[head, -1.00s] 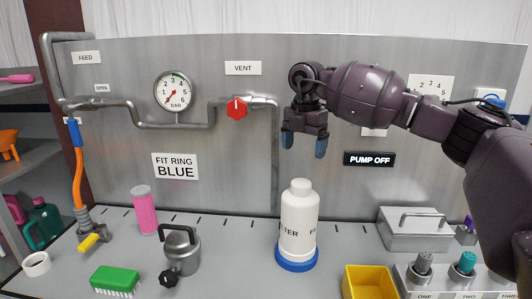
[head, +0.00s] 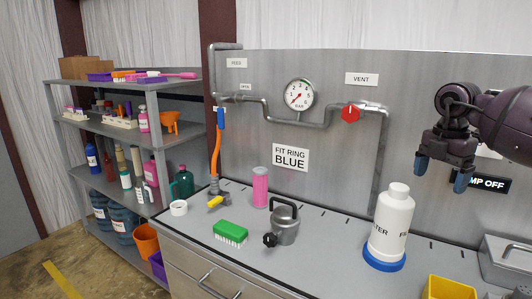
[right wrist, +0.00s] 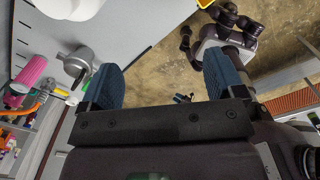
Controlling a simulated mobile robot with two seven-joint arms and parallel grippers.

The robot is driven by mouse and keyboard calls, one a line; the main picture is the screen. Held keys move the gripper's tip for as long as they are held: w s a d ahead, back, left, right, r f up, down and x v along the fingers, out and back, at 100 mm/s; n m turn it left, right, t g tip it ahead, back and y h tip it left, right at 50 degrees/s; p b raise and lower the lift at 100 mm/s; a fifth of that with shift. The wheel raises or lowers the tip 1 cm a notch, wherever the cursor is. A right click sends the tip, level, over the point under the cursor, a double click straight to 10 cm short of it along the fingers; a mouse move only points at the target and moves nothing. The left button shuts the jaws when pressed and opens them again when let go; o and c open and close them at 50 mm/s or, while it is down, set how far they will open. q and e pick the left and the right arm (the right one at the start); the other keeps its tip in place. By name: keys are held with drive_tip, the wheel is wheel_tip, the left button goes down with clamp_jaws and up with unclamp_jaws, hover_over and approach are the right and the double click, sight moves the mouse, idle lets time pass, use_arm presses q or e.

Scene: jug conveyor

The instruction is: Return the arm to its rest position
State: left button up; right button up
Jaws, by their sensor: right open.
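My right arm comes in from the right edge of the head view. Its gripper (head: 440,178) hangs in the air in front of the grey panel, above and to the right of the white bottle (head: 391,222). Its two blue fingertips point down and are apart, with nothing between them. The right wrist view shows the same open gripper (right wrist: 168,82) with empty space between the fingers. The white bottle stands upright in a blue ring (head: 384,260) on the counter. My left gripper does not show in the head view.
A grey lidded can (head: 286,228), a pink cylinder (head: 260,188) and a green brush (head: 230,231) stand on the counter (head: 330,250). A yellow bin (head: 450,288) and a grey box (head: 508,262) are at right. A loaded shelf (head: 100,85) stands at left.

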drive_tip(key=w+a+r+n+t+y, duration=0.1)
drive_tip(key=a+r+n+t+y, duration=0.15)
drive_tip(key=a+y, duration=0.5)
drive_tip(key=w+a+r+n+t+y, duration=0.15)
drive_tip(key=a+t+y, duration=0.3)
drive_tip(key=a, duration=0.55)
drive_tip(key=a+r+n+t+y, duration=0.2)
drive_tip(key=a+n+y, duration=0.1)
drive_tip(key=a+y, duration=0.4)
drive_tip(key=s+d+f+m+t+h, duration=0.25)
drive_tip(key=f+m+h, duration=0.25)
drive_tip(key=f+m, duration=0.3)
drive_tip(key=s+d+f+m+t+h, duration=0.2)
drive_tip(key=d+f+m+t+h, duration=0.15)
drive_tip(key=f+m, duration=0.45)
drive_tip(key=s+d+f+m+t+h, duration=0.2)
drive_tip(key=f+m+h, duration=0.25)
drive_tip(key=f, duration=0.65)
drive_tip(key=s+d+f+m+g+h, duration=0.2)
drive_tip(key=s+d+f+m+h, duration=0.1)
drive_tip(key=s+f, duration=0.8)
drive_tip(key=s+d+f+m+g+h, duration=0.3)
drive_tip(key=s+f+m, duration=0.2)
drive_tip(key=s+f, duration=0.6)
drive_tip(key=s, duration=0.3)
drive_tip(key=shift+s+f, duration=0.3)
drive_tip(key=shift+f, duration=0.1)
